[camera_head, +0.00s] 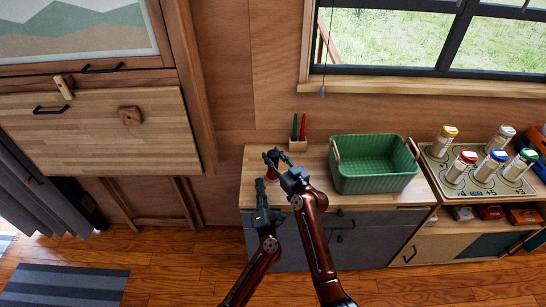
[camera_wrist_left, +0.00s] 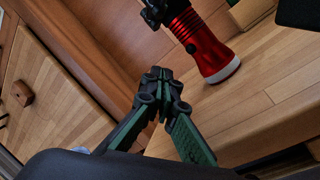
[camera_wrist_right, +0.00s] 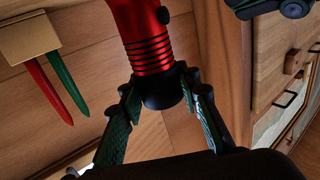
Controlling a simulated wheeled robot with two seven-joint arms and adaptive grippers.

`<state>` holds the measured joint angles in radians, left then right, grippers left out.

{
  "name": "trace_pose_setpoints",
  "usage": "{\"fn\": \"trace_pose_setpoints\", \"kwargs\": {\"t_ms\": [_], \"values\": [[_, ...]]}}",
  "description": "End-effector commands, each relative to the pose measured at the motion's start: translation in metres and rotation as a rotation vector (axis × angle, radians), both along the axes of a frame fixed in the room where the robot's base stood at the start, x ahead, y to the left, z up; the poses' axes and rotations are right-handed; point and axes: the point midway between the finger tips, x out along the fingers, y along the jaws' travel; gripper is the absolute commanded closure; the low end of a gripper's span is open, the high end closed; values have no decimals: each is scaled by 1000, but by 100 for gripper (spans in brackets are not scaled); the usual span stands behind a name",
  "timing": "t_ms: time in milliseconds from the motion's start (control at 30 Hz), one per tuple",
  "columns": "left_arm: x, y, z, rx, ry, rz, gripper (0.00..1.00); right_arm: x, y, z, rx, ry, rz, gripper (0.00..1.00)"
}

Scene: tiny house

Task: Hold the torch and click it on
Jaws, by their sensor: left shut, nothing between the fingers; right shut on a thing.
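The torch has a red ribbed body and a black tail end. It shows in the right wrist view (camera_wrist_right: 147,40) and the left wrist view (camera_wrist_left: 205,45), with its wide pale lens end pointing down over the counter. In the head view the torch (camera_head: 272,176) is small and partly hidden. A small black button sits on its side. My right gripper (camera_head: 269,158) is shut on the black tail end (camera_wrist_right: 162,95). My left gripper (camera_head: 260,184) is shut and empty, just apart from the torch; its tips also show in the left wrist view (camera_wrist_left: 160,76). I cannot tell if the torch is lit.
A green basket (camera_head: 372,186) stands on the wooden counter (camera_head: 325,160) to the right. A pencil holder (camera_head: 297,145) with red and green pencils stands at the back. A rack of jars (camera_head: 478,183) lies further right. A window is above, and a wall cabinet (camera_head: 100,130) is at left.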

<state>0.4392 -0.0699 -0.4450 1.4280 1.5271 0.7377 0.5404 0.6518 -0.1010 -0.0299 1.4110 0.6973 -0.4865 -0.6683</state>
Motion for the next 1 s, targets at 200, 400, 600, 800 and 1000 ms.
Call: {"fn": "trace_pose_setpoints", "kwargs": {"t_ms": [200, 400, 600, 800, 1000], "values": [[20, -14, 0, 2, 0, 0, 100, 0, 0, 0, 0, 0, -1, 96], [27, -19, 1, 1, -1, 0, 100, 0, 0, 0, 0, 0, -1, 96], [28, -20, 0, 1, -1, 0, 100, 0, 0, 0, 0, 0, -1, 96], [28, -20, 0, 1, -1, 0, 100, 0, 0, 0, 0, 0, -1, 96], [28, -20, 0, 1, -1, 0, 100, 0, 0, 0, 0, 0, -1, 96]]}}
